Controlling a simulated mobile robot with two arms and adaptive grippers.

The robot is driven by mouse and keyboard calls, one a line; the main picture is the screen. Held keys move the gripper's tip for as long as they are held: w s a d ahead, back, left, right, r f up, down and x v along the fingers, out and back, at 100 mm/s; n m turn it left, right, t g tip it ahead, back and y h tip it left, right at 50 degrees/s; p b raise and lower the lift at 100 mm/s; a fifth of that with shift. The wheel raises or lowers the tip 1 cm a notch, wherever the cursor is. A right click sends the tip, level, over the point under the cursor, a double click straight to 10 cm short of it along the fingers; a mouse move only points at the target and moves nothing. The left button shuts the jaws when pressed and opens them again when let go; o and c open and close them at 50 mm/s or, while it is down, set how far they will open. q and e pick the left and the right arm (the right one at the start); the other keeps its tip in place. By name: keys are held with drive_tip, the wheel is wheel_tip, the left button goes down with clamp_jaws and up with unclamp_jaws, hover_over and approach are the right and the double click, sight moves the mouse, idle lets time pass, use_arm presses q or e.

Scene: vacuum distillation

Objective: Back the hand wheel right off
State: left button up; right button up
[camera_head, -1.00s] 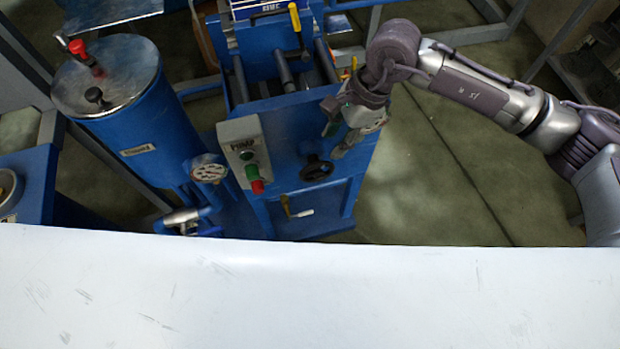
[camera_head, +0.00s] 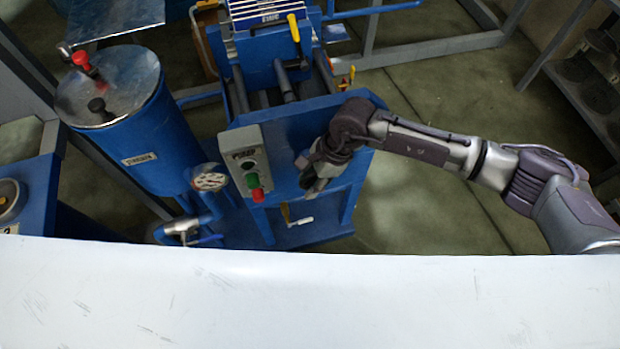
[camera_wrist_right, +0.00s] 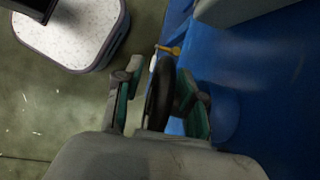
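The hand wheel (camera_wrist_right: 160,92) is black and shows nearly edge-on in the right wrist view, in front of the blue machine (camera_wrist_right: 275,80). My right gripper (camera_wrist_right: 158,82) is open, with one finger on each side of the wheel. A gap shows between the left finger and the wheel; whether the right finger touches it I cannot tell. In the head view, my right gripper (camera_head: 311,172) is at the front panel of the blue machine (camera_head: 285,140) and covers the wheel. My left gripper is not in view.
A control box (camera_head: 246,165) with green and red buttons is just left of my right gripper. A yellow-handled valve (camera_head: 287,214) is below it. A blue tank (camera_head: 150,130) with a gauge (camera_head: 209,178) stands to the left. A white scuffed surface (camera_head: 310,300) fills the foreground.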

clamp_jaws()
drive_tip(key=shift+a+f+h+b, duration=0.1)
drive_tip(key=shift+f+h+b, duration=0.2)
drive_tip(key=shift+h, duration=0.5)
drive_tip(key=shift+t+h, duration=0.4)
unclamp_jaws()
drive_tip(key=shift+r, duration=0.1)
drive_tip(key=shift+r, duration=0.2)
drive_tip(key=r, duration=0.3)
drive_tip(key=d+r, duration=0.1)
drive_tip(key=r, duration=0.3)
drive_tip(key=d+r, duration=0.1)
drive_tip(key=r, duration=0.3)
drive_tip(key=shift+w+d+r, duration=0.1)
drive_tip(key=shift+w+r, duration=0.1)
drive_tip(key=shift+w, duration=0.15)
